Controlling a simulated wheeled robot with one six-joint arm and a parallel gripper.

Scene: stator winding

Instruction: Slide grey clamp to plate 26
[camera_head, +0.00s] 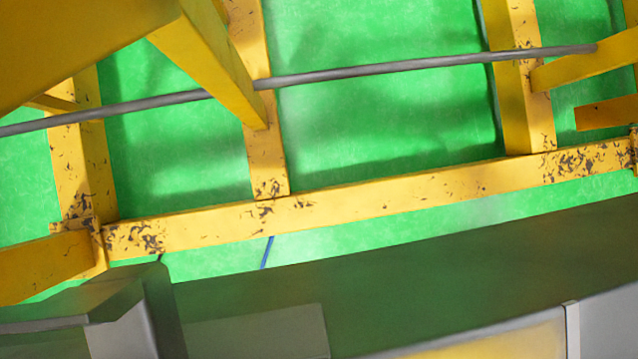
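I cannot make out the grey clamp in the camera_head view. No plate with a readable number shows, so I cannot tell where plate 26 is. My gripper and its fingertips are not in view. A long thin grey rod (390,67) runs across the upper part of the picture, rising slightly to the right, in front of or along the yellow frame.
A yellow steel frame with worn paint has a long crossbeam (390,197) over a green floor (390,110). A dark curved surface (440,270) fills the lower part. A grey blocky part (130,310) stands lower left. A thin blue line (267,252) hangs below the crossbeam.

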